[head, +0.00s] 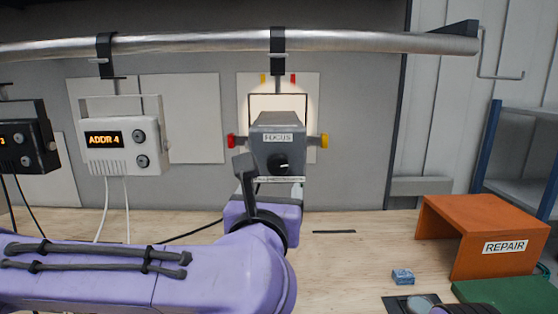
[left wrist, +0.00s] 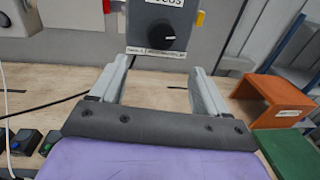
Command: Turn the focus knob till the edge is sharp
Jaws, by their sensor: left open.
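A grey lamp housing (head: 279,136) labelled FOCUS hangs from the overhead pipe, with a red knob on its left side and a yellow one on its right. The black focus knob (head: 279,164) with a white pointer mark is on its lower front; it also shows in the left wrist view (left wrist: 166,33). A pale light spot (head: 257,104) falls on the white panel behind; I cannot tell how sharp its edge is. My left gripper (head: 270,178) is open and empty just below and in front of the knob, its fingers (left wrist: 158,68) spread either side, apart from it.
A white box reading ADDR 4 (head: 122,146) and a black box (head: 25,147) hang at left with cables. An orange REPAIR stand (head: 480,222), a small blue block (head: 402,277) and a green surface (head: 500,295) are at right. The overhead pipe (head: 190,41) crosses above.

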